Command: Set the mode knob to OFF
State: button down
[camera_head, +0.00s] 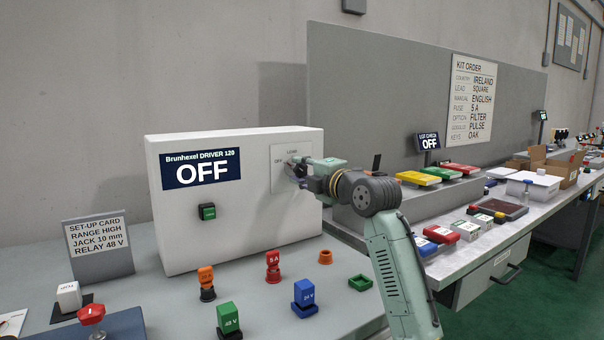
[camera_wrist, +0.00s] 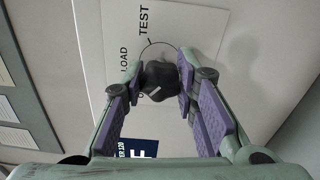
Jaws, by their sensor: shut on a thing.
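The mode knob (camera_wrist: 159,82) is a dark, lobed knob on a pale label plate (camera_wrist: 110,60) on the front of the white machine (camera_head: 240,240). In the wrist view the plate reads TEST and LOAD; a third label beside the knob is mostly hidden. A small white mark shows on the knob's lower left, towards that hidden label. My gripper (camera_wrist: 161,80) is shut on the knob, one finger on each side. My gripper also shows at the plate in the head view (camera_head: 297,170). The machine's display (camera_head: 201,170) reads "Brunhexel DRIVER 120" and OFF.
A green button (camera_head: 207,211) sits below the display. Orange, red, green and blue blocks (camera_head: 304,292) stand on the bench in front, below my arm. A set-up card (camera_head: 97,240) stands at left. A second bench (camera_head: 480,247) with coloured parts lies at right.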

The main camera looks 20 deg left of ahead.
jog(key=shift+n, duration=0.8)
jog(key=c, duration=1.2)
grip_release()
jog(key=shift+c, duration=0.2)
jog(key=v, duration=1.2)
